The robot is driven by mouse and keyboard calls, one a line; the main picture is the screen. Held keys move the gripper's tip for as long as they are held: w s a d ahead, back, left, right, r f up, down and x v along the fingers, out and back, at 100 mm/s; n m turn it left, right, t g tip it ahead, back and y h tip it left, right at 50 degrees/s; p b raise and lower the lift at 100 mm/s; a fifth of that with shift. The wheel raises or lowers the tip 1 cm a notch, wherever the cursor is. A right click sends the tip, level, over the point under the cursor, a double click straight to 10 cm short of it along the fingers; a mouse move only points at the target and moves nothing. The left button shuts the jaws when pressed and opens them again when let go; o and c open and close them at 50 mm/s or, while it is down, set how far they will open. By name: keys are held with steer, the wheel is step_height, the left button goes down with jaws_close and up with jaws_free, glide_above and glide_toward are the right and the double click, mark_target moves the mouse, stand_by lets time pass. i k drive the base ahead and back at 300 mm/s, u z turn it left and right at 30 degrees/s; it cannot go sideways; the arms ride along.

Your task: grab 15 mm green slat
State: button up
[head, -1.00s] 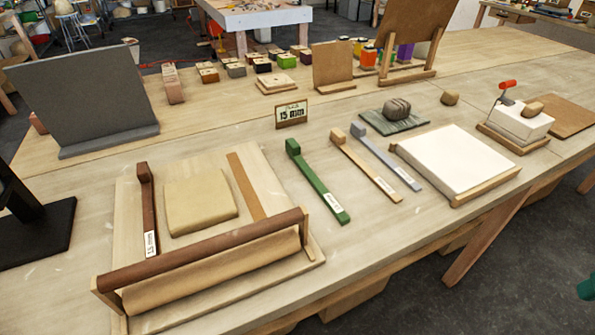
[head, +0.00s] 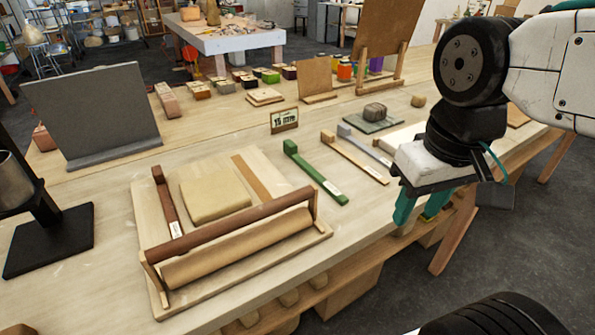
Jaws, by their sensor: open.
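The green slat (head: 317,174) lies flat on the wooden table, with a raised block at its far end and a white label at its near end. It is between the paper-roll board and a tan slat (head: 354,157). A small sign reading 15 mm (head: 284,120) stands behind it. My gripper (head: 420,207) is at the right, with teal fingers pointing down near the table's front edge. It is open and apart from the green slat, to its right and nearer the camera. Nothing shows between the fingers.
A board (head: 318,258) with a paper roll, a brown slat (head: 167,203) and a clay slab (head: 215,192) is left of the green slat. A grey slat (head: 364,146) lies right of the tan one. A grey panel (head: 95,110) stands at back left. My arm partly hides a white slab (head: 398,138).

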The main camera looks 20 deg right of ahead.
mark_target(290, 148)
steer(key=z, duration=2.15)
steer(key=k, duration=1.3)
steer(key=u, duration=1.9)
steer(key=i, duration=0.5)
steer(key=u, duration=0.05)
